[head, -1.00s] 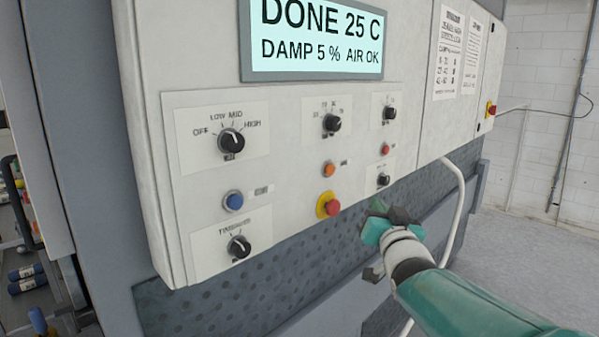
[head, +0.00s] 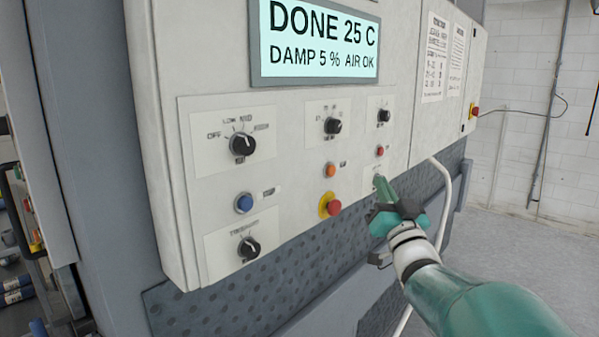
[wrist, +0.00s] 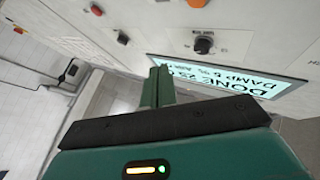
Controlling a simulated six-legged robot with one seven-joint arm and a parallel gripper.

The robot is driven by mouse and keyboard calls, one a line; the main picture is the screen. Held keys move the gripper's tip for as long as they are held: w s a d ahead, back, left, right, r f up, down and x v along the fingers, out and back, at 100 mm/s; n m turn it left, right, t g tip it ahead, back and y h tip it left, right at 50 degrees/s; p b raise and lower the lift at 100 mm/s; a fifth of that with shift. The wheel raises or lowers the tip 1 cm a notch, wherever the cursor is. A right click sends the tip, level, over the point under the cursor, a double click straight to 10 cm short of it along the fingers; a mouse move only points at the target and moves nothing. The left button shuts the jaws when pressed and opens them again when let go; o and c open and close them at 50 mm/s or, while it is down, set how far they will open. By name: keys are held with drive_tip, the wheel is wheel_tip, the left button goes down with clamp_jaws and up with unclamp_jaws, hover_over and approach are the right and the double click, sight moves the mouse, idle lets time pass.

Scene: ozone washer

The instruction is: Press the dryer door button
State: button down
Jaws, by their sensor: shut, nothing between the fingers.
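The control panel (head: 290,140) carries several buttons, whose labels are too small to read, so I cannot tell which is the dryer door button. A blue button (head: 243,203) is at lower left. An orange button (head: 330,170) sits above a red mushroom button on a yellow ring (head: 331,206). A small red button (head: 379,152) is at upper right.
Black knobs (head: 242,144) and a lit display (head: 318,40) share the panel. A white cable (head: 446,205) hangs at the panel's lower right. A red-yellow switch (head: 475,111) is farther right. Open floor (head: 520,250) lies to the right.

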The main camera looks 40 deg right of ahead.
approach(335, 167)
drive_tip(key=shift+w+d+r, duration=1.5)
drive_tip(key=shift+d, duration=0.25)
idle(0.8)
drive_tip(key=shift+w, duration=0.45)
drive_tip(key=shift+w+a, duration=0.1)
drive_tip(key=shift+w, duration=0.4)
idle(0.6)
drive_tip(key=shift+s, duration=0.95)
drive_tip(key=shift+s, duration=0.1)
